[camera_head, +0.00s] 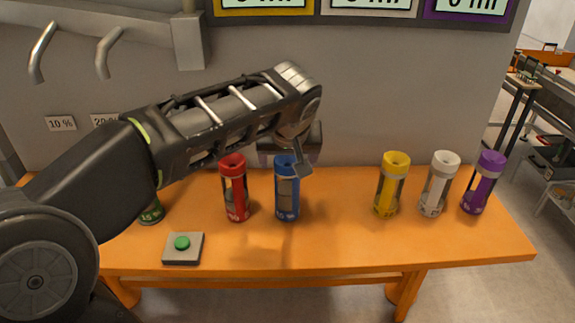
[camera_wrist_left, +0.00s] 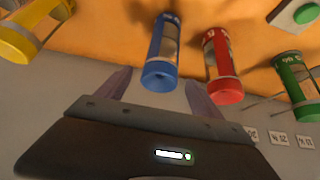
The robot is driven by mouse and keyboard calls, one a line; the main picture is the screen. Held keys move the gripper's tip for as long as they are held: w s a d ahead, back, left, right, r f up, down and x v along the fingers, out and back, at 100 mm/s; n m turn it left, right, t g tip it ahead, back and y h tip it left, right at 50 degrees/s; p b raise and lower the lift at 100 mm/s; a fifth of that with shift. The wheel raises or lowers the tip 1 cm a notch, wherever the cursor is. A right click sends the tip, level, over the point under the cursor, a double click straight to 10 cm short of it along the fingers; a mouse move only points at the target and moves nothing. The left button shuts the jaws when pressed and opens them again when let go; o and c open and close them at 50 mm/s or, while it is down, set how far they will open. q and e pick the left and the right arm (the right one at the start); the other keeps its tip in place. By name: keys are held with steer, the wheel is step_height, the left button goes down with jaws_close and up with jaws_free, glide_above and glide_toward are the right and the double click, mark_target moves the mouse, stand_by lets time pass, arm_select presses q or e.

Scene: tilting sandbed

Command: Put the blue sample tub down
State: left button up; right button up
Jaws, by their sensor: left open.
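The blue sample tub (camera_head: 287,200) stands upright on the orange table, just right of the red tub. It also shows in the left wrist view (camera_wrist_left: 162,55), where the picture is upside down. My left gripper (camera_head: 300,165) is at the top of the blue tub and partly covers it in the head view. In the left wrist view, its two fingers (camera_wrist_left: 157,80) are spread apart, with the end of the blue tub showing between them. The fingers look clear of the tub. My right gripper is in neither view.
The red tub (camera_head: 236,190) stands close left of the blue one. A green tub (camera_head: 151,212) is partly behind my arm. Yellow (camera_head: 391,185), white (camera_head: 439,185) and purple (camera_head: 484,183) tubs stand to the right. A green button box (camera_head: 183,247) is at the front left.

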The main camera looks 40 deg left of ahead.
arm_select(q)
steer(key=v, duration=0.8)
steer(key=shift+f, duration=0.15)
